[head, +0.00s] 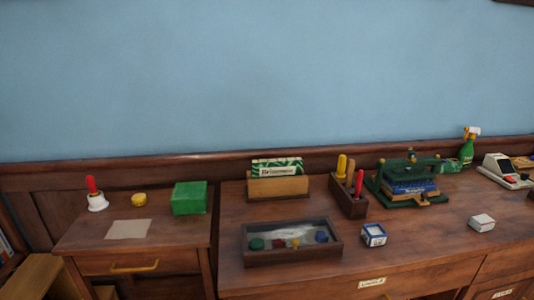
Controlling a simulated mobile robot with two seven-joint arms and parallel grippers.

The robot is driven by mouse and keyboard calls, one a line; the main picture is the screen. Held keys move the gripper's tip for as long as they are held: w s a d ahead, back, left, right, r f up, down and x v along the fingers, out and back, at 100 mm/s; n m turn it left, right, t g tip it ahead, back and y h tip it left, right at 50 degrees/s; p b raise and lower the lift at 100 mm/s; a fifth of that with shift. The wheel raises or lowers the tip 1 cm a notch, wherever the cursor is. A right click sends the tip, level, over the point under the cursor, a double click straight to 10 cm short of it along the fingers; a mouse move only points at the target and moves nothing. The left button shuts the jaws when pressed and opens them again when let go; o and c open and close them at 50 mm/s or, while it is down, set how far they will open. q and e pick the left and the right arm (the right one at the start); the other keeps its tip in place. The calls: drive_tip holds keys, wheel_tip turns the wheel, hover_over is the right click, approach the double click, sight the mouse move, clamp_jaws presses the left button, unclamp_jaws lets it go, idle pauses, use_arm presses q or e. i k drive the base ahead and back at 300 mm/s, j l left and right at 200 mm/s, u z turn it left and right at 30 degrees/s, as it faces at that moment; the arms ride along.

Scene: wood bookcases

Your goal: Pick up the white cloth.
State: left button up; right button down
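A flat, pale beige-white square (129,229) lies on the front of the small wooden side table (185,232) at the left. It may be the white cloth, but I cannot tell whether it is cloth or paper. A whitish patch (290,233) also shows inside the shallow dark wooden case (247,258); I cannot tell whether it is cloth or glare. Neither of my grippers is in view.
Behind the pale square stand a white bell with red handle (96,201), a yellow round item (138,199) and a green box (189,198). The long desk (400,255) holds a tool block (348,200), a green press (405,185), small boxes (373,235) and a spray bottle (467,150).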

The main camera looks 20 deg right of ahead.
sight(482, 222)
drive_tip(key=z, duration=2.15)
